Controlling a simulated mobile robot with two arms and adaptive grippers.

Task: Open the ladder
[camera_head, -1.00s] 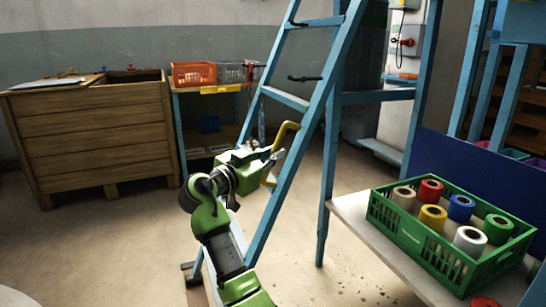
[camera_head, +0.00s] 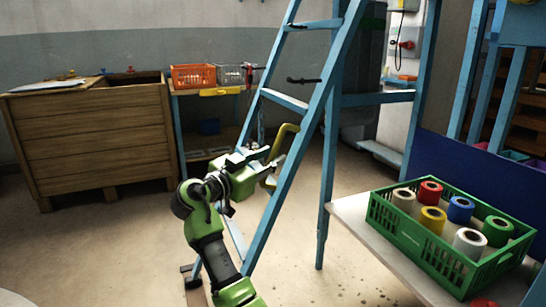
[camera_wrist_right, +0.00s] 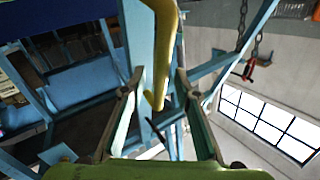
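The blue ladder (camera_head: 305,136) stands upright in the middle of the head view, with rungs on its front frame and a rear leg behind. A yellow handle (camera_head: 284,142) is fixed to its side rail; it also shows in the right wrist view (camera_wrist_right: 163,35). My right gripper (camera_head: 270,160) is beside the handle. In the right wrist view its two fingers (camera_wrist_right: 158,84) are apart, with the handle's lower end showing between their tips. I cannot tell whether they touch it. My left gripper is not in view.
A green crate (camera_head: 403,241) of coloured rolls sits on a pale bench (camera_head: 349,213) at right. A wooden chest (camera_head: 95,140) stands at left. An orange basket (camera_head: 193,76) is on a back table. The floor left of the ladder is clear.

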